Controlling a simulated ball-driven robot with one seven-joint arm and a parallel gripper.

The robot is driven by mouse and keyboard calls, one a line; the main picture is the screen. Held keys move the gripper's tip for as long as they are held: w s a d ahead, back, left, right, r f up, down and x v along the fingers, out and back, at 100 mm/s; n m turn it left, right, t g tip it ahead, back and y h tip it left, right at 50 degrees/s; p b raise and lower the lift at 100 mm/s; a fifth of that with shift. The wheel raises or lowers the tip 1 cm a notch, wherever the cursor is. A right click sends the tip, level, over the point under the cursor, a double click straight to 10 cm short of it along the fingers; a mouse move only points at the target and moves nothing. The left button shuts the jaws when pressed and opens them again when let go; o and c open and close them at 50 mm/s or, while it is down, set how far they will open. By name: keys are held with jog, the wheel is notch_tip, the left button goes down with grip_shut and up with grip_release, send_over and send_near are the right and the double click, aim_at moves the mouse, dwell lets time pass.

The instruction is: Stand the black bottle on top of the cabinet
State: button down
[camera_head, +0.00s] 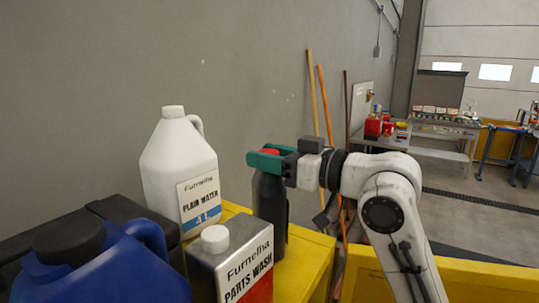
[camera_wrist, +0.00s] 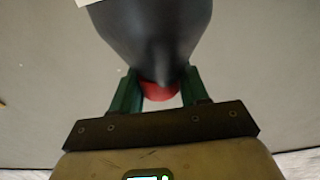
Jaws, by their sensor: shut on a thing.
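The black bottle (camera_head: 270,208) has a red cap and is upright over the yellow cabinet (camera_head: 308,268), near its back edge. Its lower end is close to the yellow top; I cannot tell whether it touches. My gripper (camera_head: 268,160) comes from the right with green fingers and is shut on the bottle near its red cap. In the wrist view the green fingers (camera_wrist: 158,92) lie on both sides of the neck, and the dark bottle (camera_wrist: 155,35) fills the upper middle. The bottle's lower part is out of that view.
A white plain water jug (camera_head: 178,165) stands left of the bottle. A parts wash can (camera_head: 228,262) stands close in front of it. A blue jug (camera_head: 105,265) and a black case (camera_head: 120,210) are at the left. Poles (camera_head: 325,105) lean on the wall behind.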

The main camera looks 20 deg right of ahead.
jog(key=shift+r, duration=0.1)
jog(key=c, duration=0.6)
grip_release()
jog(key=shift+f, duration=0.2)
jog(key=shift+o, duration=0.2)
jog(key=shift+r, duration=0.1)
jog(key=shift+s+d, duration=0.1)
jog(key=b+v, duration=0.3)
jog(key=v, duration=0.8)
jog(key=shift+s+d, duration=0.2)
jog(key=shift+s, duration=0.1)
